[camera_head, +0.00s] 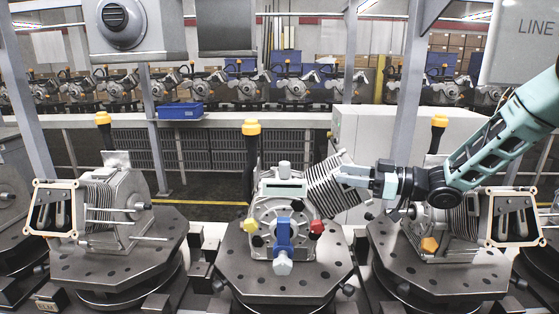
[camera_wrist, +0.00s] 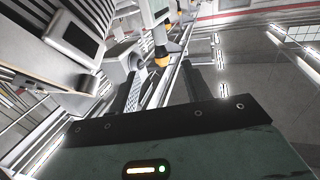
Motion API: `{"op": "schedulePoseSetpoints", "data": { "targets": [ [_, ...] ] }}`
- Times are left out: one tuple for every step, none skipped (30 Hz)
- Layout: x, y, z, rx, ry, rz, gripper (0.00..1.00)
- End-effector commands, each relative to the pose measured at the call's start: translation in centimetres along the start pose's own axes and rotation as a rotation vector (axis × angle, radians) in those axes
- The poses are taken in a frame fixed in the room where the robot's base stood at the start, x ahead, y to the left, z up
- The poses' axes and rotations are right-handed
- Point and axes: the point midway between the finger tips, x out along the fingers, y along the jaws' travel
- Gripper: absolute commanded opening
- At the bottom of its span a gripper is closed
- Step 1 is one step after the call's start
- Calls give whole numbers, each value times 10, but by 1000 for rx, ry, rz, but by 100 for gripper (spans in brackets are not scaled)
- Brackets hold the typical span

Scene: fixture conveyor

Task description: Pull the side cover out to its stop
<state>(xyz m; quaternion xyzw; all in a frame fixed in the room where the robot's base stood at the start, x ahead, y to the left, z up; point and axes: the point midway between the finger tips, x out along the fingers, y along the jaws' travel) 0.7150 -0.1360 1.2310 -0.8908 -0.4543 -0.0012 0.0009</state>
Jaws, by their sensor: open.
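The middle engine-like unit (camera_head: 283,225) has a finned cylinder (camera_head: 330,188) tilted up to the right, a blue lever (camera_head: 284,235) in front, and red and yellow knobs. Which part is its side cover I cannot tell for sure. Cream-edged dark side plates show on the left unit (camera_head: 55,207) and right unit (camera_head: 515,217). My gripper (camera_head: 345,176) is at the right of the finned cylinder, close to its upper end; contact cannot be told. In the wrist view its jaws (camera_wrist: 163,78) are apart with nothing clearly held. Fins and a dark panel (camera_wrist: 74,37) show at upper left there.
Orange-capped posts (camera_head: 251,128) rise behind the units. A grey frame post (camera_head: 404,95) stands behind my arm. A blue bin (camera_head: 181,111) lies on the back ledge.

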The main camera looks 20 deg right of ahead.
Motion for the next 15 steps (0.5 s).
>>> {"op": "schedulePoseSetpoints", "data": {
  "targets": [
    [7,-1,-1,1,1,-4,48],
    [11,-1,-1,1,0,-4,48],
    [18,-1,-2,1,1,-4,48],
    [24,-2,-2,1,1,-5,48],
    [30,-2,-2,2,0,-5,48],
    [38,-1,-3,2,1,-4,48],
    [44,-1,-3,1,0,-5,48],
    [51,-2,-3,2,0,-5,48],
    [59,-2,-3,3,1,-4,48],
    [66,-2,-3,1,0,-5,48],
    [72,-1,-3,2,0,-4,48],
    [80,-2,-3,3,0,-4,48],
    [86,-2,-3,2,-1,-4,48],
    [93,-1,-3,2,0,-3,48],
    [101,-2,-3,2,0,-4,48]
  ]
}}
